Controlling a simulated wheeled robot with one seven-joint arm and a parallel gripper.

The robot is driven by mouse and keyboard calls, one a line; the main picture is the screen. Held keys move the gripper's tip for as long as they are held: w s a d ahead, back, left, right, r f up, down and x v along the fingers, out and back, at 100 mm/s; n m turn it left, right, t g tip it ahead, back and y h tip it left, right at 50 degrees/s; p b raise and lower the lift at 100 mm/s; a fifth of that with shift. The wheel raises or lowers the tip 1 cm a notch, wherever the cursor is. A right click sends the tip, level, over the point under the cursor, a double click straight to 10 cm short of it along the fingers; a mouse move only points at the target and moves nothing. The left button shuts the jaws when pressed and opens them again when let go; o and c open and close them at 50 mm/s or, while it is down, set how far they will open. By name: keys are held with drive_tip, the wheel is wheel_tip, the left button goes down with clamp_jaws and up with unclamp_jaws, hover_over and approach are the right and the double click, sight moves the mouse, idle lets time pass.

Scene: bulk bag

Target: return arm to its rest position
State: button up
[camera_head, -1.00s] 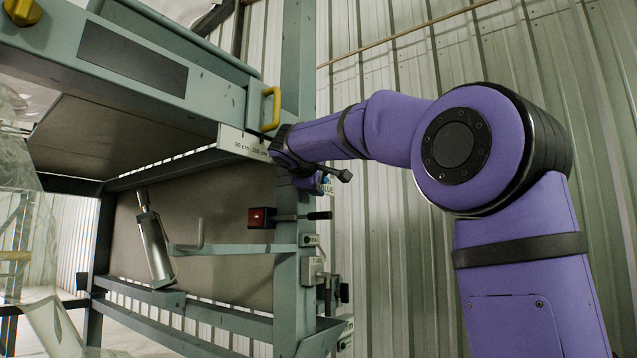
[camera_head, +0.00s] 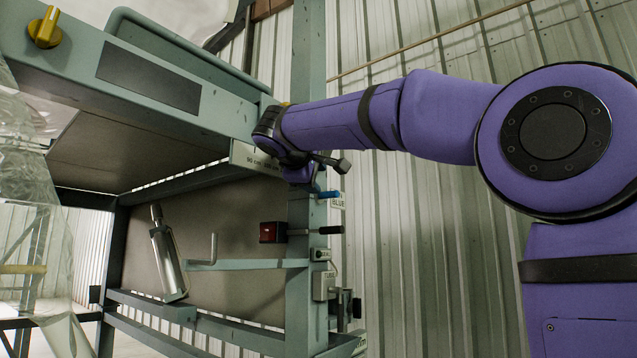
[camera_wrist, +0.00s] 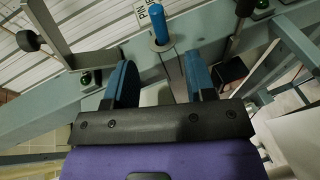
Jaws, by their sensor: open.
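My purple arm (camera_head: 440,110) reaches from the right toward the upright post of a grey-green metal frame (camera_head: 300,190). In the head view my gripper's fingers are hidden behind the wrist. In the wrist view my gripper (camera_wrist: 157,85) shows two blue-padded fingers apart, with nothing held between them. A blue handle (camera_wrist: 161,27) stands upright from a ring just beyond the fingertips, apart from them. It also shows in the head view as a small blue piece (camera_head: 328,194) beside a label reading BLUE.
A silver cylinder (camera_head: 166,255) leans on a lower rail. Clear plastic (camera_head: 30,190) hangs at the left. A corrugated wall (camera_head: 430,270) stands behind.

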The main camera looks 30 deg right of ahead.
idle(0.6)
drive_tip(key=s+a+f+m+g+y, duration=0.1)
drive_tip(key=s+f+y, duration=0.3)
drive_tip(key=s+f, duration=0.5)
drive_tip(key=s+a+f+m+g+y, duration=0.1)
drive_tip(key=s+a+f+y, duration=0.3)
drive_tip(key=s+f, duration=0.6)
drive_tip(key=s+a+f+m+g+y, duration=0.1)
drive_tip(key=s+f, duration=0.9)
drive_tip(key=f, duration=1.1)
drive_tip(key=a+m+y, duration=0.1)
drive_tip(key=m+y, duration=0.1)
drive_tip(key=y, duration=0.1)
drive_tip(key=shift+a+f+g, duration=0.15)
drive_tip(key=shift+a+g, duration=0.25)
